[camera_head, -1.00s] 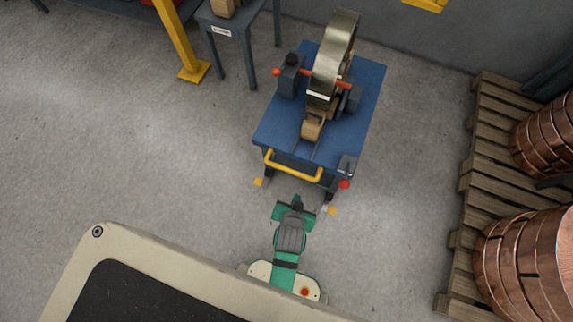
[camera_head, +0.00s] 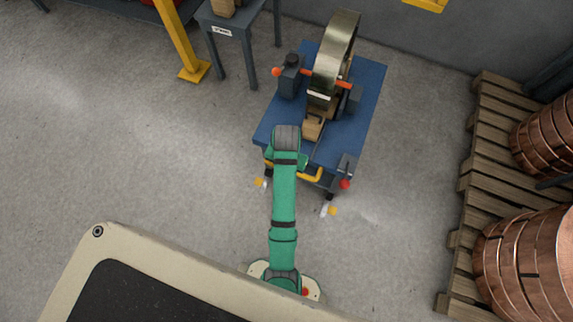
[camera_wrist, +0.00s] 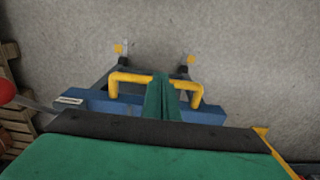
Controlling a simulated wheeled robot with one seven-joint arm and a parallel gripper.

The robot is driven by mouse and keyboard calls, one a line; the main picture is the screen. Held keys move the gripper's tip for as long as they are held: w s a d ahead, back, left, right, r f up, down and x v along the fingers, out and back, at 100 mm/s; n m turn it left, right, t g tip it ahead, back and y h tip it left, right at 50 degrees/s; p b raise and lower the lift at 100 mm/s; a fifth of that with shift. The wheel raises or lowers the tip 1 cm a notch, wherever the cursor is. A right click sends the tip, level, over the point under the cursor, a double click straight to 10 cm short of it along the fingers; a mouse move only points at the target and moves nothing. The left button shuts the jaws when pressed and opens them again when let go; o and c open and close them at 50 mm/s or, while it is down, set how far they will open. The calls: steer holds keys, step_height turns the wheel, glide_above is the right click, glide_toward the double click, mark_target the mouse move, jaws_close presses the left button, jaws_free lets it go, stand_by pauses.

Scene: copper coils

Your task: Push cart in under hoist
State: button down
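The cart (camera_head: 367,105) has a blue deck and carries a large upright metal coil ring on a stand. Its yellow push handle (camera_head: 312,176) is on the near side, partly covered by my green arm. In the wrist view the handle (camera_wrist: 130,77) crosses the middle, and my gripper (camera_wrist: 162,80) overlaps its centre. Whether the fingers are closed around the bar or only beside it cannot be told. In the head view my wrist hides the fingers. No hoist is clearly recognisable; a yellow post (camera_head: 178,35) stands left of the cart.
A grey side table (camera_head: 233,22) stands behind left of the cart. Wooden pallets (camera_head: 468,200) with copper coils (camera_head: 525,265) line the right side. Another yellow piece (camera_head: 425,4) shows at the top, near the grey wall.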

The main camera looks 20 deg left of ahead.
step_height(320, 180, down, 13)
stand_by(0.8)
